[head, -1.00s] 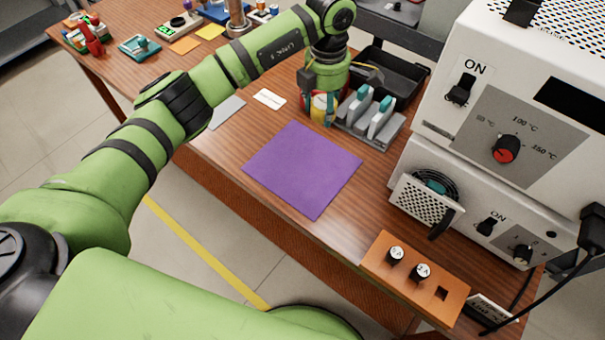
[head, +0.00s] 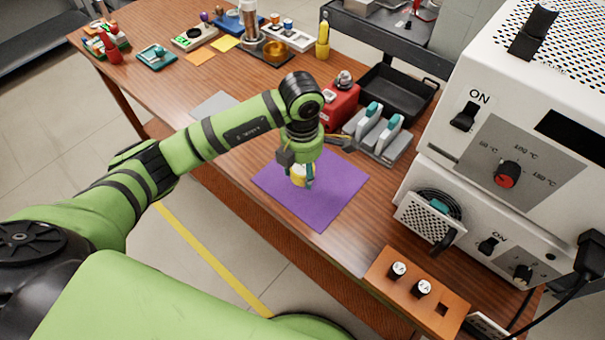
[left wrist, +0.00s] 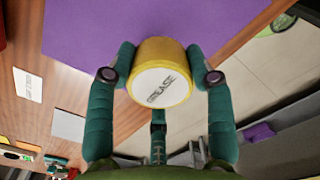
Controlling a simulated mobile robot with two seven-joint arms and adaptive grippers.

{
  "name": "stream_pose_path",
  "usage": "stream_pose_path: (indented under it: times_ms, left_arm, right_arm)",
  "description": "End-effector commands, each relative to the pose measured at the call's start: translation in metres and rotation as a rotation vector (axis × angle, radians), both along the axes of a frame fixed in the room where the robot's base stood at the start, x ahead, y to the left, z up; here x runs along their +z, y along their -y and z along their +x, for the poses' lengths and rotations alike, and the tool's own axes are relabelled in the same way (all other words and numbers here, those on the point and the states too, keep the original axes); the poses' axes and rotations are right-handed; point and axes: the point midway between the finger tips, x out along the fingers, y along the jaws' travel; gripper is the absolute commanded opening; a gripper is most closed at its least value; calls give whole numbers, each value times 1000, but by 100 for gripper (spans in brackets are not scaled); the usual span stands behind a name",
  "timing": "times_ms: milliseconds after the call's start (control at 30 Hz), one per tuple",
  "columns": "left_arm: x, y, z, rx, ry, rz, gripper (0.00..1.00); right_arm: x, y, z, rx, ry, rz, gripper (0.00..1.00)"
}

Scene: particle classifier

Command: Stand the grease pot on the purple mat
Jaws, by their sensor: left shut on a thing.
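The grease pot (left wrist: 160,72) is yellow with a white lid lettered GREASE. My left gripper (left wrist: 161,77) is shut on it, with one teal finger on each side in the left wrist view. The mat also shows in the left wrist view (left wrist: 80,35). I cannot tell whether the pot's base touches the mat. My right gripper is not in view.
A red block (head: 341,103), a grey rack with teal-topped parts (head: 385,145) and a black tray (head: 400,95) stand behind the mat. White ovens are at the right. An orange fuse holder (head: 415,300) lies at the front. The mat's near part is clear.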

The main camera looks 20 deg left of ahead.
Motion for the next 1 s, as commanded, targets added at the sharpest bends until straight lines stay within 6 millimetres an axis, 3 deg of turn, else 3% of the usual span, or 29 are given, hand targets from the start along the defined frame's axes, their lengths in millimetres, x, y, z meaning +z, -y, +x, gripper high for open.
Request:
stream_pose_path:
  times_ms: [300, 633, 667, 700, 1000]
  left_arm:
    - [-38, 0, -1, -1, -2, 1, 18]
    - [-43, 0, 0, -2, -1, 1, 18]
    - [-42, 0, 0, -2, -1, 1, 61]
    - [-42, 0, 0, -2, -1, 1, 77]
    - [-41, 0, 0, -2, -2, 1, 77]
  right_arm:
    - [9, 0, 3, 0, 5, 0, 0]
    - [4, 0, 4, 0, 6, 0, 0]
    - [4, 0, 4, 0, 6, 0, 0]
    - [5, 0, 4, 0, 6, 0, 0]
    - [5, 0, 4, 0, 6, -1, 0]
